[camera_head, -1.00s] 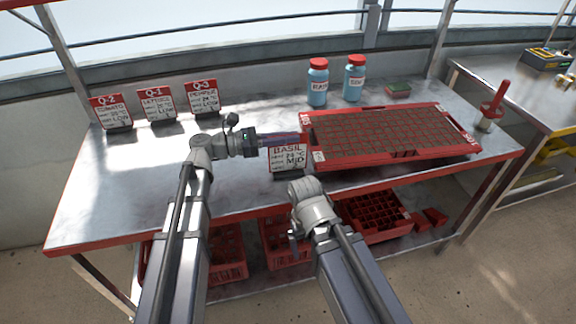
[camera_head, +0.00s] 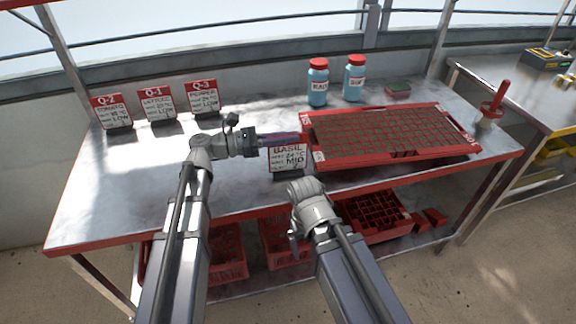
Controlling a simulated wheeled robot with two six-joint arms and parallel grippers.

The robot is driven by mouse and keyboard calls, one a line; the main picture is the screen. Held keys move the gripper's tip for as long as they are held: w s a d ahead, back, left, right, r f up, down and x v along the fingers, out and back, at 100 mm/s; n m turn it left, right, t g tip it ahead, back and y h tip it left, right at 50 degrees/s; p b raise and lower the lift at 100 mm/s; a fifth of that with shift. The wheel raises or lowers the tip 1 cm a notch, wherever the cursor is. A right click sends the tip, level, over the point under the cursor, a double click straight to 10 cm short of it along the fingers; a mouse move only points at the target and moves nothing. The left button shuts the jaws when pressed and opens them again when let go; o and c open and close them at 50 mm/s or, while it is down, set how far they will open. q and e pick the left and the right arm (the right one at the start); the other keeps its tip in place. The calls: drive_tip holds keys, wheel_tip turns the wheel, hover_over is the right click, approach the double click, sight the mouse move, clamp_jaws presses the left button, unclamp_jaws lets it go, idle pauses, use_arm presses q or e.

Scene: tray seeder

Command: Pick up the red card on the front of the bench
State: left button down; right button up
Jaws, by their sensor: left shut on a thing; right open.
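The red-topped card (camera_head: 288,158), lettered BASIL, stands at the front of the metal bench (camera_head: 120,205), just left of the red seed tray. My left gripper (camera_head: 285,139) reaches in from the left and is shut on the card at its red top edge. The card is upright, with a dark base at its foot; whether that base touches the bench I cannot tell. My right gripper (camera_head: 296,240) is low at the bench's front edge, open and empty, its fingers mostly hidden behind its wrist.
The red seed tray (camera_head: 311,128) lies right of the card. Three cards, Q-2 (camera_head: 112,112), Q-1 (camera_head: 157,104) and Q-3 (camera_head: 203,97), stand at the back left. Two blue bottles (camera_head: 318,88) stand behind the tray. Red crates sit on the shelf below.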

use_arm(q)
drive_tip(key=shift+r, duration=0.1)
wheel_tip(320, 180, up, 10)
drive_tip(key=p, duration=1)
